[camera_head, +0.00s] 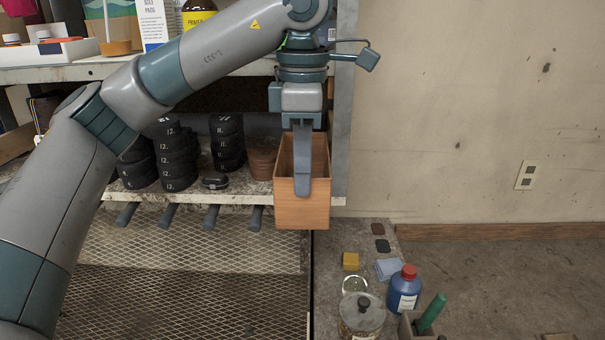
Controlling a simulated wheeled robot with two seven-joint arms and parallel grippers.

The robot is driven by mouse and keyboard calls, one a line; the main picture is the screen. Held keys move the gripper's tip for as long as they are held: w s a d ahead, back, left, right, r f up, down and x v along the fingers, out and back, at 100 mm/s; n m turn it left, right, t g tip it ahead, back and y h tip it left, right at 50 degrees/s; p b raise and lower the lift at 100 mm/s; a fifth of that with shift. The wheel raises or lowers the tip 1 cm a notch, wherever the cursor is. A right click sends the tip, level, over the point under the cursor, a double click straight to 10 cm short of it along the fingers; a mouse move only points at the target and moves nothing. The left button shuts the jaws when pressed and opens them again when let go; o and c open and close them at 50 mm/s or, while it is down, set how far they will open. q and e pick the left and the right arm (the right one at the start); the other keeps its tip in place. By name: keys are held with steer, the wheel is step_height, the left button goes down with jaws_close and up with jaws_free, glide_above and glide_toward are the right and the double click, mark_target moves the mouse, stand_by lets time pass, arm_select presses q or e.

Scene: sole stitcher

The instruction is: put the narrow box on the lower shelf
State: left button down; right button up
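The narrow box (302,215) is a tall, open-topped wooden box. It is at the right end of the lower shelf (240,198), in front of that shelf's edge in the picture. My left gripper (303,190) points down at the box, with one finger visible in front of its opening. The finger hides part of the box, and the other finger is not seen, so its grip cannot be told. My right gripper is not in view.
Stacks of black numbered rolls (176,160) and a brown stack of cups (262,163) stand on the lower shelf. The upper shelf (90,70) holds boxes and a bottle. A shelf post (344,110) is right of the box. A blue bottle (404,290) and a jar (361,318) stand below.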

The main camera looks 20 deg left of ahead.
arm_select(q)
steer(key=w+a+p, duration=0.1)
steer(key=w+p, duration=0.1)
steer(key=w, duration=0.4)
steer(key=shift+a, duration=0.4)
stand_by(1.0)
steer(key=shift+w+a+r, duration=0.15)
steer(key=shift+w+r, duration=0.05)
steer(key=shift+r, duration=0.3)
stand_by(0.4)
steer(key=shift+f, duration=0.8)
steer(key=c, duration=1.9)
jaws_free()
steer(key=shift+c, duration=0.2)
steer(key=shift+f, duration=0.1)
steer(key=shift+c, duration=0.3)
